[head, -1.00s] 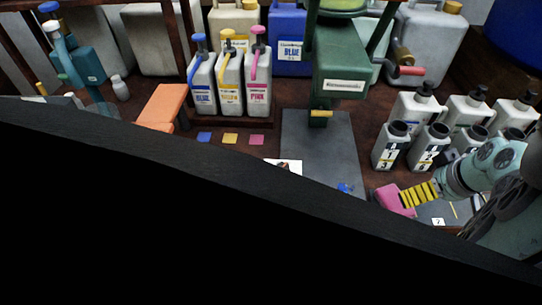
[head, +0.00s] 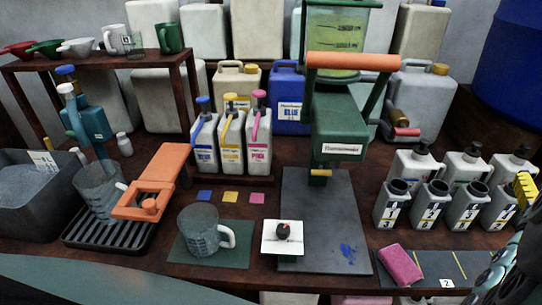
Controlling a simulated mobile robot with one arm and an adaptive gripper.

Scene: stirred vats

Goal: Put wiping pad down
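The pink wiping pad (head: 400,265) lies tilted in the picture at the left end of a dark grey mat (head: 430,262) with yellow lines and a "2" label, at the table's front right. No gripper finger touches it. My gripper (head: 525,190) shows only in part at the right edge, its yellow ribbed finger beside the grey bottles. It is up and to the right of the pad. The rest of it is cut off, so its opening is not clear.
Blue smears (head: 347,252) mark the dark plate (head: 318,215) under the green vat (head: 338,130). A clear jug (head: 199,232) stands on a green mat. A white tile (head: 283,237) holds a small dark object. Grey bottles (head: 429,205) stand behind the pad.

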